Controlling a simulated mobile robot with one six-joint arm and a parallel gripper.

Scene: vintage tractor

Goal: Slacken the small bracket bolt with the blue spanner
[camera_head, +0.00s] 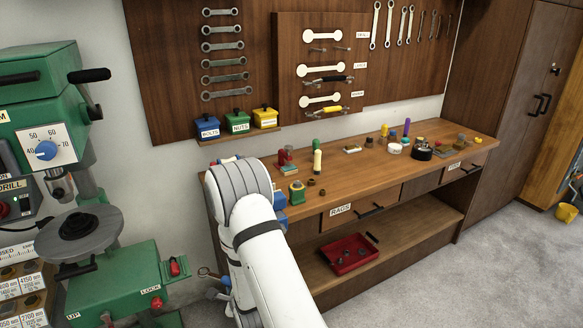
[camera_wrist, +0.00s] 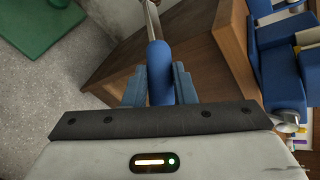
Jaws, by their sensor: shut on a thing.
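My gripper (camera_wrist: 160,85) is shut on the blue handle (camera_wrist: 158,62) of the spanner in the wrist view, with a blue finger on each side of it. The spanner's metal shank (camera_wrist: 151,18) runs away to the top edge, where its far end is cut off. In the head view, the spanner's metal end (camera_head: 205,272) shows low beside my white arm, off the bench's left end. My arm hides most of the gripper there. I cannot make out the small bracket bolt in either view.
The wooden bench (camera_head: 385,168) is close by, its corner near the spanner. A blue vice-like body (camera_wrist: 275,65) sits at the bench edge in the wrist view. A green drill machine (camera_head: 112,275) stands left. A red tray (camera_head: 349,254) lies on the lower shelf.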

